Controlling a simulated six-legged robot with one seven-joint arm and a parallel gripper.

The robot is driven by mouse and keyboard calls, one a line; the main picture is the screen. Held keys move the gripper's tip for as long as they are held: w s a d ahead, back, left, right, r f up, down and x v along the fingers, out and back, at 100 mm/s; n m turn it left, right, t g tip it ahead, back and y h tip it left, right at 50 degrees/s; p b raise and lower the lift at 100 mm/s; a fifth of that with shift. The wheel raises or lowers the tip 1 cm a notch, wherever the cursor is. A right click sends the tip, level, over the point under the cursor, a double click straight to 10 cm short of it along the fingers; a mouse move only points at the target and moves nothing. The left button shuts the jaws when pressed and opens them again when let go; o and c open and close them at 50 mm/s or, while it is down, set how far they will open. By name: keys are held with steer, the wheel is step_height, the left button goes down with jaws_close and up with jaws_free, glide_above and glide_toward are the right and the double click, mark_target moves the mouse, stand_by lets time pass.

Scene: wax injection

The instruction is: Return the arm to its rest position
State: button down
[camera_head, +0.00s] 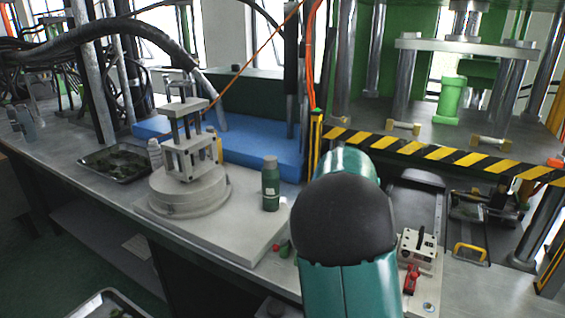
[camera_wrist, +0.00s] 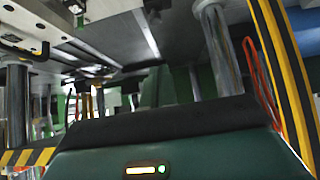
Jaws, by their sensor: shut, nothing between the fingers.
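My teal arm with its black rounded joint cover fills the lower middle of the head view, in front of the workbench and the press. My gripper's fingers show in neither view; in the head view the arm's far end is hidden behind its own links. In the wrist view a dark green and black part with a small lit indicator fills the lower middle, and it looks like a part of my own body. No object is seen held.
A workbench (camera_head: 95,188) carries a round metal fixture (camera_head: 188,193), a dark green bottle (camera_head: 271,184), a blue block (camera_head: 255,150) and a metal tray (camera_head: 116,163). At right stands the press behind a yellow-black striped bar (camera_head: 440,152). A striped post (camera_wrist: 283,75) and metal column (camera_wrist: 219,50) show in the wrist view.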

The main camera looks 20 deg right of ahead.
steer(key=s+a+r+n+y, duration=0.3)
steer(key=s+a, duration=0.4)
steer(key=a, duration=0.6)
steer(key=s+a+r+n+y, duration=0.25)
steer(key=s+a, duration=0.45)
steer(key=a, duration=0.5)
steer(key=s+a+f+n+y, duration=0.1)
steer(key=s+a+n, duration=0.4)
steer(key=s+a, duration=0.8)
steer(key=s+f, duration=0.1)
steer(key=s, duration=0.2)
steer(key=shift+d+f+y, duration=0.1)
steer(key=shift+d+y, duration=0.1)
steer(key=shift+y, duration=0.05)
